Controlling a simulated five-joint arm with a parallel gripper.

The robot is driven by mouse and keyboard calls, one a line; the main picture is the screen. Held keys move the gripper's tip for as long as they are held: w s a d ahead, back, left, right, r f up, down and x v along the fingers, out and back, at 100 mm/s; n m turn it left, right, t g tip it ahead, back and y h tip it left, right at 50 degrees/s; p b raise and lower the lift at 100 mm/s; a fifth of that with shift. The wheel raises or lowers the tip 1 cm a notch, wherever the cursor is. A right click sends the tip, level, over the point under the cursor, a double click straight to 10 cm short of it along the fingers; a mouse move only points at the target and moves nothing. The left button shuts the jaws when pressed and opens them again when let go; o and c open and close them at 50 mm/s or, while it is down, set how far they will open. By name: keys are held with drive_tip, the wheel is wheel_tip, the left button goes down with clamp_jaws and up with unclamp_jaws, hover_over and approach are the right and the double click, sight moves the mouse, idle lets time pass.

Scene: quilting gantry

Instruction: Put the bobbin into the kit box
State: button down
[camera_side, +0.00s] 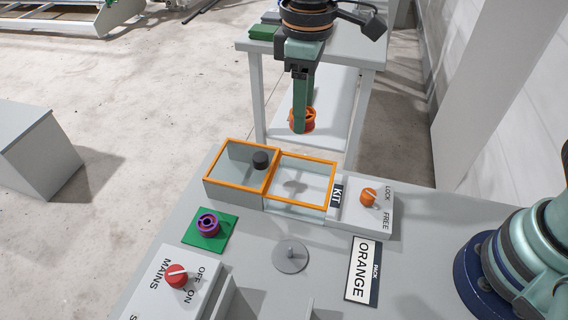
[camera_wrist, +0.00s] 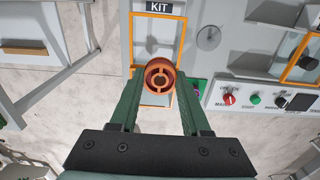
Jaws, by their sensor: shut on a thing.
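My gripper (camera_side: 300,122) is shut on an orange bobbin (camera_side: 310,118) and holds it in the air, above and behind the kit box (camera_side: 322,208) in the side view. In the wrist view the bobbin (camera_wrist: 159,70) sits between both green fingers, its round end facing the camera. The kit box has orange rims and two parts. The right part, beside the KIT label (camera_side: 337,196), has a pale floor with a shadow on it. A dark knob (camera_side: 260,158) stands at the left part; whether a clear lid lies there I cannot tell.
A purple bobbin (camera_side: 208,225) stands on a green pad (camera_side: 220,243). A disc with a short peg (camera_side: 290,257), an ORANGE sign (camera_side: 362,270), an orange LOCK/FREE knob (camera_side: 369,195) and a red mains switch (camera_side: 176,276) are on the table. A second table (camera_side: 352,54) stands behind.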

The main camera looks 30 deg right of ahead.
sight(300, 192)
drive_tip(key=shift+w+d+r, duration=0.2)
drive_tip(key=shift+d+r, duration=0.15)
drive_tip(key=shift+d+f, duration=0.1)
drive_tip(key=shift+f, duration=0.3)
wheel_tip(300, 192, down, 19)
drive_tip(key=shift+r, duration=0.1)
drive_tip(key=shift+c, duration=1.8)
unclamp_jaws()
